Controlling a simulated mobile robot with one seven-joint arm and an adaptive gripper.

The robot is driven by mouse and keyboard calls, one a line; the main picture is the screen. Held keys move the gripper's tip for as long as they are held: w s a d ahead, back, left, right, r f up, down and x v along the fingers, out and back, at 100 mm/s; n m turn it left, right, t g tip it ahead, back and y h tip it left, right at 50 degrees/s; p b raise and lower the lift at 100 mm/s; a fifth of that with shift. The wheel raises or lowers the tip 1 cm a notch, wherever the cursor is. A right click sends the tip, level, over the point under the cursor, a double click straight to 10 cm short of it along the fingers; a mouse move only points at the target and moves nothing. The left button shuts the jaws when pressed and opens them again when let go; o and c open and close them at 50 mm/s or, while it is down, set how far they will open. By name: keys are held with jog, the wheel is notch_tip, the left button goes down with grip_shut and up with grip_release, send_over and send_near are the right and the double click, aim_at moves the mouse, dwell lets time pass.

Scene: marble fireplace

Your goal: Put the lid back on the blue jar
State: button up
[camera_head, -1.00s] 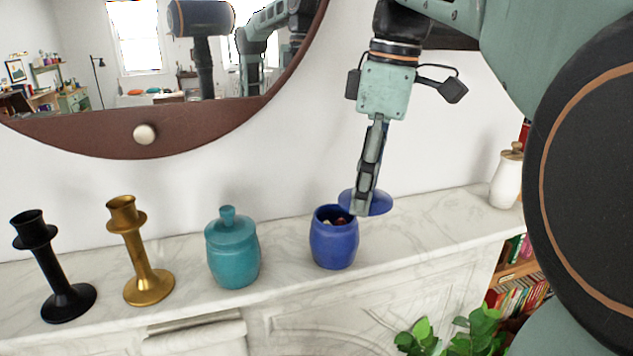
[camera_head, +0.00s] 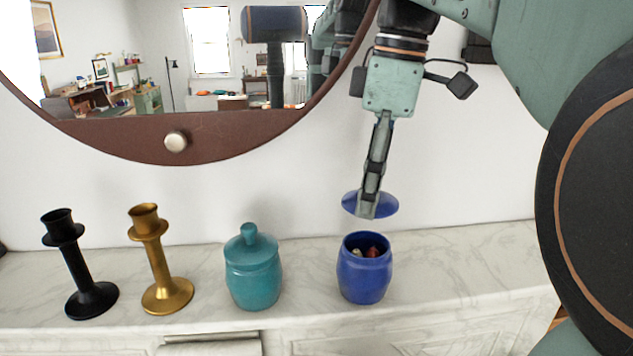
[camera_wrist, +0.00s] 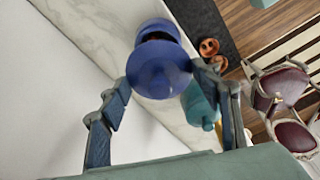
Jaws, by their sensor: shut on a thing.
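The blue jar (camera_head: 364,276) stands upright and uncovered on the mantel, with small red and pale items visible inside. My gripper (camera_head: 367,208) is shut on the blue lid (camera_head: 385,205), a shallow disc held above the jar and apart from it. In the head view the lid sits over the jar's opening, slightly above the rim, with a gap between. In the wrist view the lid (camera_wrist: 158,72) is between the fingers of my gripper (camera_wrist: 165,85) and covers most of the blue jar (camera_wrist: 158,30) behind it. The lid's knob is hidden by the fingers in the head view.
A lidded teal jar (camera_head: 253,275) stands left of the blue jar on the marble mantel (camera_head: 205,318). A gold candlestick (camera_head: 155,262) and a black candlestick (camera_head: 80,268) stand further left. A round brown-framed mirror (camera_head: 215,135) hangs behind. The mantel right of the blue jar is clear.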

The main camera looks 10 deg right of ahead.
jog(key=shift+f+b, duration=2.2)
jog(key=shift+f, duration=0.85)
jog(key=shift+f+p, duration=0.2)
jog(key=shift+p, duration=0.25)
dwell(0.4)
jog(key=o, duration=1.2)
jog(key=shift+o, duration=0.3)
jog(key=o, duration=0.4)
jog(key=shift+o, duration=0.2)
